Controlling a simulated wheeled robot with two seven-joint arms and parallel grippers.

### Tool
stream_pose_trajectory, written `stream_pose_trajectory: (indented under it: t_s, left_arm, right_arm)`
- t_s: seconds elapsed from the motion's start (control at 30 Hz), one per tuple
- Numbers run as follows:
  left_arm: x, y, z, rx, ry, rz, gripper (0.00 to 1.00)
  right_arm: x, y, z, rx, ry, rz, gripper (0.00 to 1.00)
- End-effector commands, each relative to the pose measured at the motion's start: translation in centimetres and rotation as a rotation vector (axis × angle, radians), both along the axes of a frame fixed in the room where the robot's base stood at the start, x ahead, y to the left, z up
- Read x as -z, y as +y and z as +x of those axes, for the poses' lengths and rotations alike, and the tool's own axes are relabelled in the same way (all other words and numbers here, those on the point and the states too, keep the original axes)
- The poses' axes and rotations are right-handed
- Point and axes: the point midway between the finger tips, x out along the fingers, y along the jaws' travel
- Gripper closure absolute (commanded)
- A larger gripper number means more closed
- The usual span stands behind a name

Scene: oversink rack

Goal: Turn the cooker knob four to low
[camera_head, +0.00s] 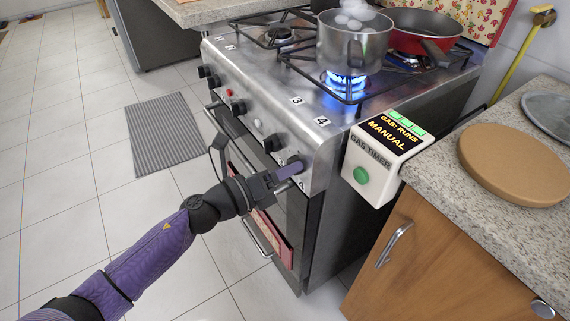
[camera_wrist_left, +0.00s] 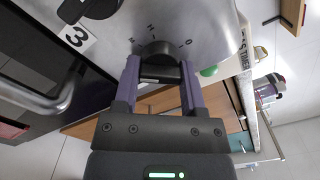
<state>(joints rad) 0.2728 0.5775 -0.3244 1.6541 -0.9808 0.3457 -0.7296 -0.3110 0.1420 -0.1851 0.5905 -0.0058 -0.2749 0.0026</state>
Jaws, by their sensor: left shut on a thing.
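Cooker knob four (camera_head: 294,161) is the dark knob at the near right end of the steel cooker front, below the label 4 (camera_head: 322,121). My left gripper (camera_head: 286,173) has its purple fingers around it. In the left wrist view the black knob (camera_wrist_left: 158,50) sits between the two fingertips (camera_wrist_left: 160,68), one on each side, and marks show on the panel around it. The gripper is shut on the knob. The knob's exact setting is hard to read. My right gripper is not in view.
A gas timer box (camera_head: 378,160) reading "GAS: RUNS MANUAL" is right of the knob. The oven handle (camera_head: 258,236) lies below.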

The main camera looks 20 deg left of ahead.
Motion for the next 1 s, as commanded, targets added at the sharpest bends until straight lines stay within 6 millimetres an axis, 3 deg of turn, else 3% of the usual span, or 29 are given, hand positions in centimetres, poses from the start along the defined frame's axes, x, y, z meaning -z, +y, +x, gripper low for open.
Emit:
stream_pose_trajectory:
  t_s: [0.4, 0.97, 1.0]
  left_arm:
    - [-0.08, 0.00, 0.00, 0.000, 0.106, -0.136, 1.00]
    - [0.03, 0.03, 0.01, -0.001, 0.122, -0.154, 1.00]
    - [0.03, 0.03, 0.01, -0.001, 0.122, -0.154, 0.41]
  right_arm:
    - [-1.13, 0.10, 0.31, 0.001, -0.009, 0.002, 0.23]
    - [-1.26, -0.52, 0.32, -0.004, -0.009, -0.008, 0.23]
    - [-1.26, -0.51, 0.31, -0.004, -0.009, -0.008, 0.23]
